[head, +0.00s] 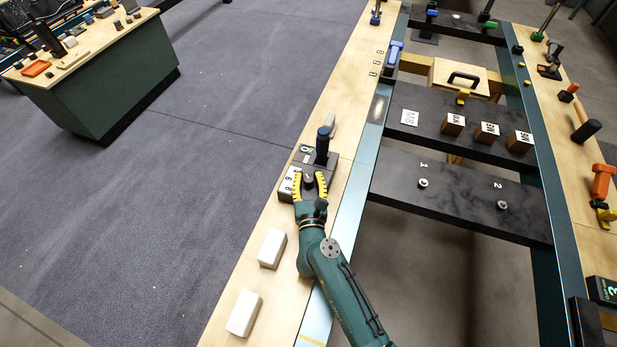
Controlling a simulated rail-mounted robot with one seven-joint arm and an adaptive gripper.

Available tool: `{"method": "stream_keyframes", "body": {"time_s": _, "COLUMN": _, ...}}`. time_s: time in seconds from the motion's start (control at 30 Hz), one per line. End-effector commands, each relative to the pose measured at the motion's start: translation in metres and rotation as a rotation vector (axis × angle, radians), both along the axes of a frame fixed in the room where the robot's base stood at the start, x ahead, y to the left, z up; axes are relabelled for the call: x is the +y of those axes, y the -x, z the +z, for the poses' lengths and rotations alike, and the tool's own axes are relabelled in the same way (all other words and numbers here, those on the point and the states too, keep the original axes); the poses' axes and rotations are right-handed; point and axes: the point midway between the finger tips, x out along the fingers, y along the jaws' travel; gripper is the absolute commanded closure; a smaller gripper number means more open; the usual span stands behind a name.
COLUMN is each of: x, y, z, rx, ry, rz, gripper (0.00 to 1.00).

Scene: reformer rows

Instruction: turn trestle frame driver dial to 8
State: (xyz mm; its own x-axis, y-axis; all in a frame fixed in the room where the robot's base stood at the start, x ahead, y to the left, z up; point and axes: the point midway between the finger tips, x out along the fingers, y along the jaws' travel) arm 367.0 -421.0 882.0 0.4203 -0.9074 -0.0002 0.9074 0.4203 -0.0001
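Whether a finger touches the knob is too small to tell. The dial's setting is not readable, as the gripper covers part of the unit.
A dark blue upright handle (322,144) stands close beyond the gripper. White blocks (272,248) lie on the rail nearer me. To the right, dark cross boards (460,196) carry pegs and numbered wooden blocks (487,132). The grey floor at left is open.

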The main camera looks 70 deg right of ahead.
Motion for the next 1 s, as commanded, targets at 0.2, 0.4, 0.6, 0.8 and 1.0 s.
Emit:
{"method": "stream_keyframes", "body": {"time_s": 0.2, "x": 0.0002, "y": 0.0, "z": 0.0, "rx": 0.0, "ry": 0.0, "rz": 0.0, "gripper": 1.0}}
{"method": "stream_keyframes", "body": {"time_s": 0.4, "x": 0.0, "y": 0.0007, "z": 0.0014, "rx": 0.0, "ry": -0.001, "rz": 0.016, "gripper": 1.0}}
{"method": "stream_keyframes", "body": {"time_s": 0.6, "x": -0.0006, "y": 0.0016, "z": 0.0043, "rx": 0.002, "ry": -0.001, "rz": 0.089, "gripper": 1.0}}
{"method": "stream_keyframes", "body": {"time_s": 0.8, "x": -0.0011, "y": 0.002, "z": 0.006, "rx": 0.002, "ry": -0.002, "rz": 0.232, "gripper": 1.0}}
{"method": "stream_keyframes", "body": {"time_s": 1.0, "x": -0.0023, "y": 0.0026, "z": 0.0033, "rx": 0.001, "ry": -0.002, "rz": 0.415, "gripper": 1.0}}
